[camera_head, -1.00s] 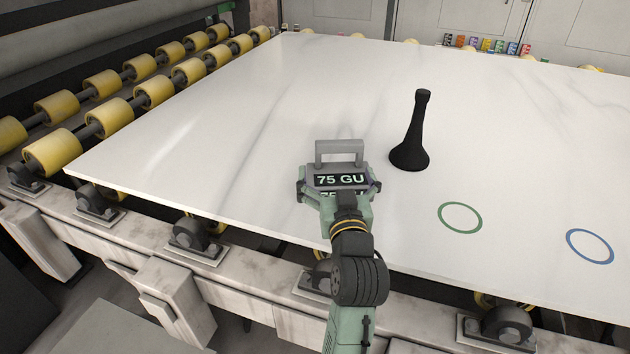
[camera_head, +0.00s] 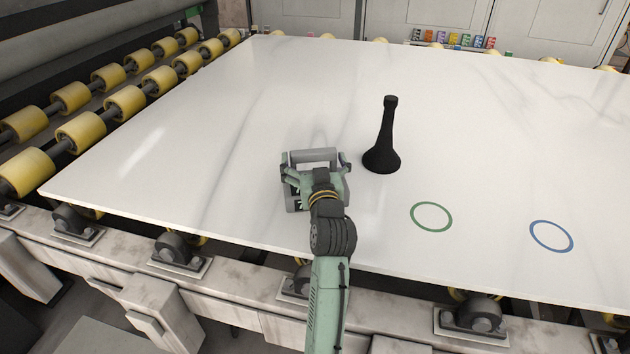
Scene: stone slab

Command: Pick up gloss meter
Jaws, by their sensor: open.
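The gloss meter (camera_head: 293,200) is a grey box with a raised handle (camera_head: 313,155) on top, standing on the white stone slab left of the black horn-shaped object. My gripper (camera_head: 316,162) is open, with its green-grey fingers spread to either side around the handle. My wrist and gripper body hide most of the meter, including its display. I cannot tell whether the fingers touch the handle.
A black flared object (camera_head: 385,140) stands upright close to the right of my gripper. A green ring (camera_head: 431,217) and a blue ring (camera_head: 551,236) are marked on the slab (camera_head: 200,130). Yellow rollers (camera_head: 125,103) line the left side. The slab's left and back are clear.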

